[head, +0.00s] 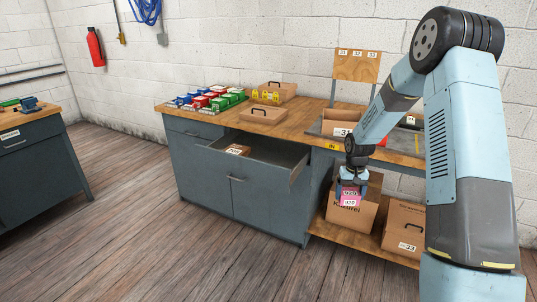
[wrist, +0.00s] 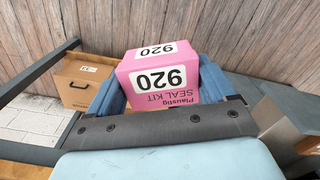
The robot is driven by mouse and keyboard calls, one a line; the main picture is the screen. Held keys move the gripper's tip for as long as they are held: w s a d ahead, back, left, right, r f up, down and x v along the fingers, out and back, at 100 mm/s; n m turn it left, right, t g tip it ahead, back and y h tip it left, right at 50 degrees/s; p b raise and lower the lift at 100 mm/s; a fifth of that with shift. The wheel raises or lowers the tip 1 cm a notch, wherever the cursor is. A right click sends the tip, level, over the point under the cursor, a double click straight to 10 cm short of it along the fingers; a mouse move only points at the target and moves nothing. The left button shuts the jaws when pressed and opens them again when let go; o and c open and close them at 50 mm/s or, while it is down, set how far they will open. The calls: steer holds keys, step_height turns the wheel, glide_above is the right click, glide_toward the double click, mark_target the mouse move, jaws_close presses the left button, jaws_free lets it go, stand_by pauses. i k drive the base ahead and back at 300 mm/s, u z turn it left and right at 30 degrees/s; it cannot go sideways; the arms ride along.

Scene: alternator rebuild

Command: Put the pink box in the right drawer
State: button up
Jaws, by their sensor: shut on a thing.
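The pink box (head: 350,196) is held in my gripper (head: 351,183), in front of the workbench and to the right of the open drawer. In the wrist view the pink box (wrist: 162,78) shows white 920 labels and the words SEAL KIT. The blue fingers of my gripper (wrist: 160,88) are shut on its two sides. The right drawer (head: 294,174) of the grey cabinet is pulled open, and a small brown box (head: 238,150) lies inside at its left. The left drawer (head: 193,129) looks shut.
Cardboard boxes (head: 404,226) stand on the low shelf (head: 345,238) below and behind my gripper. Another bench (head: 35,150) is at far left. The wooden floor in front is clear.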

mark_target(259, 150)
steer(key=i, duration=0.85)
steer(key=u, duration=0.05)
